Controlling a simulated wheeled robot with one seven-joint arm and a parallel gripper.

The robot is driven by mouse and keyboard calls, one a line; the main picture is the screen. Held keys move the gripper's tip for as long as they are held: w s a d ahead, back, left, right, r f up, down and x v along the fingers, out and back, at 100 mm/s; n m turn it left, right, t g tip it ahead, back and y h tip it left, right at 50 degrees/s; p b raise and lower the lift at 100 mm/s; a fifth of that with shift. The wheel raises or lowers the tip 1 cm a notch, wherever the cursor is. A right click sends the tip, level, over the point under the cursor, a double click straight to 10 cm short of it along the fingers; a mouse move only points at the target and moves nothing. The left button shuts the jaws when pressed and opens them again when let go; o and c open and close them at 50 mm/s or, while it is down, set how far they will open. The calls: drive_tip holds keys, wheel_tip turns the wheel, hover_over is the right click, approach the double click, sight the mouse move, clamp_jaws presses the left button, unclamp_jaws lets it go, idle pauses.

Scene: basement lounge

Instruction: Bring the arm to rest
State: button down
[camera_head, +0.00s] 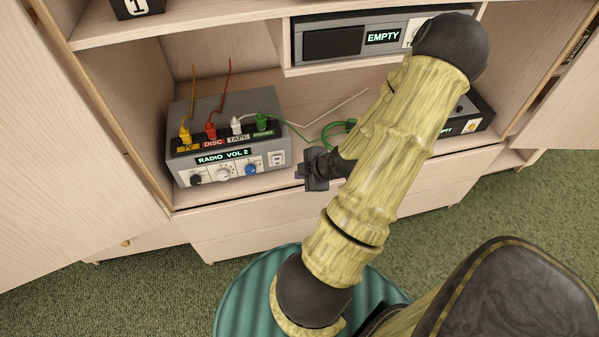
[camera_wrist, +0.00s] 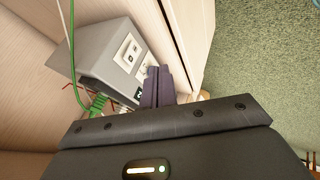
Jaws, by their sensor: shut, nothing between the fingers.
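My arm reaches up over the shelf and bends back down, with my gripper (camera_head: 313,170) in front of the cabinet's middle shelf, just right of a grey radio box (camera_head: 227,165). My gripper is shut and holds nothing. In the wrist view the dark fingers of my gripper (camera_wrist: 157,86) are together, in front of the same grey box (camera_wrist: 122,60). I cannot tell whether they touch the box. Yellow, red, white and green plugs stand in the top of the box, and the green plug (camera_wrist: 97,104) shows in the wrist view.
The wooden cabinet shelf (camera_head: 300,95) surrounds the box. A grey device labelled EMPTY (camera_head: 335,42) sits above, and a dark device (camera_head: 470,112) stands at the right, partly behind my arm. A green cable (camera_head: 335,130) lies behind my gripper. Green carpet (camera_head: 540,200) is open at the right.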

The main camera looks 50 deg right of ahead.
drive_tip(key=shift+w, duration=0.2)
drive_tip(key=w+a+r+m+g, duration=0.1)
drive_tip(key=a+r+m+g, duration=0.1)
drive_tip(key=a+r+m, duration=0.45)
drive_tip(key=a+r+m+g, duration=0.1)
drive_tip(key=a+r, duration=0.3)
drive_tip(key=a, duration=0.6)
drive_tip(key=w+a+r+m+g, duration=0.1)
drive_tip(key=a+r+m+g, duration=0.15)
drive_tip(key=a+r, duration=0.4)
wheel_tip(320, 180, up, 17)
drive_tip(key=a+p, duration=0.1)
drive_tip(key=p, duration=1.8)
drive_tip(key=shift+a+m+t+h, duration=0.2)
drive_tip(key=shift+m+t+h, duration=0.1)
drive_tip(key=shift+m+t, duration=0.1)
